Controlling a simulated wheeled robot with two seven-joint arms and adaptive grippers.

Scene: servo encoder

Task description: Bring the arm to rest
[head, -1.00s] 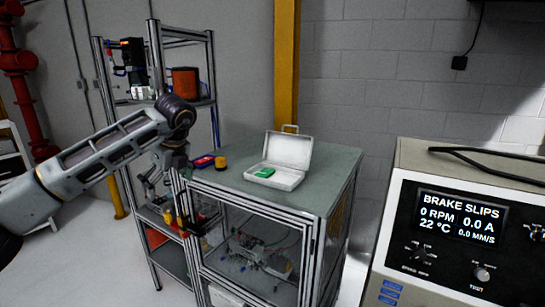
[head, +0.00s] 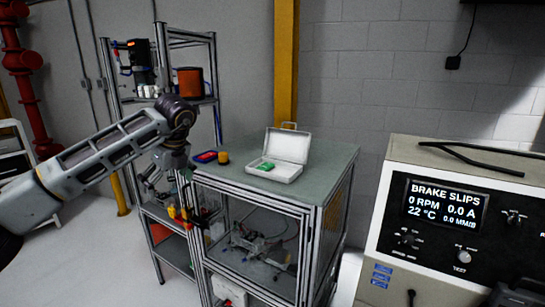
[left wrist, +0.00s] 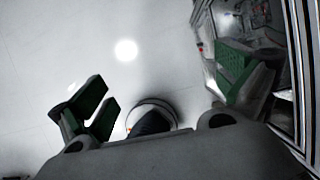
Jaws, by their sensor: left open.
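My left arm comes in from the left in the head view and bends down at a dark joint. My left gripper (head: 160,187) hangs beside the left front of the metal-framed cabinet (head: 270,194), in front of the shelf rack. In the left wrist view my left gripper (left wrist: 165,95) has its green-padded fingers wide apart with nothing between them. Below it are pale floor and part of my round base. My right gripper does not show clearly in any view.
An open white case (head: 286,160) with a green item stands on the cabinet top, with a red-blue item and an orange cylinder (head: 223,157) beside it. A shelf rack (head: 186,72) stands behind my arm. A test bench (head: 447,222) reading BRAKE SLIPS is at right.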

